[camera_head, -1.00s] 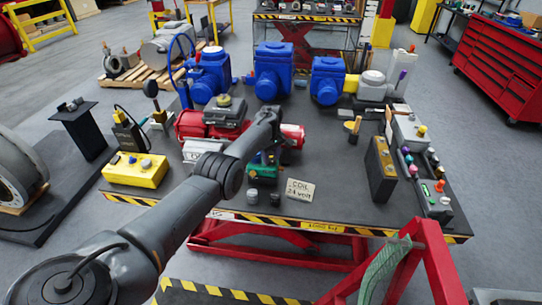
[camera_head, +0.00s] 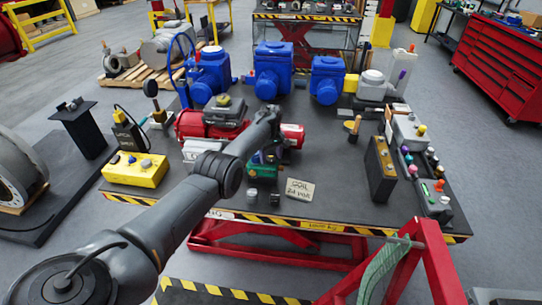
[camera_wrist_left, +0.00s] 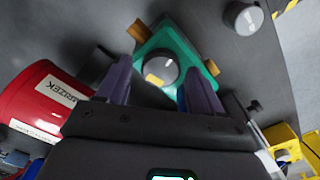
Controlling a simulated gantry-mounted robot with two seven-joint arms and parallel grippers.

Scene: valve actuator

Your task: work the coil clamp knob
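A green block (camera_head: 256,160) sits near the front middle of the table, partly hidden by my left arm in the head view. The left wrist view shows the green block (camera_wrist_left: 187,52) with a round grey knob (camera_wrist_left: 160,68) carrying a yellow mark, and tan tabs at its sides. I take this to be the coil clamp knob. My left gripper (camera_wrist_left: 159,72) is open, with one finger on either side of the knob; I cannot tell whether they touch it. My right gripper is not in view.
A card reading "COIL 24 VOLT" (camera_head: 299,189) and small dark cylinders (camera_head: 252,194) lie in front of the block. A red cylinder (camera_wrist_left: 42,100) is close beside the gripper. A yellow box (camera_head: 135,170) stands left; a dark upright box (camera_head: 380,168) stands right.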

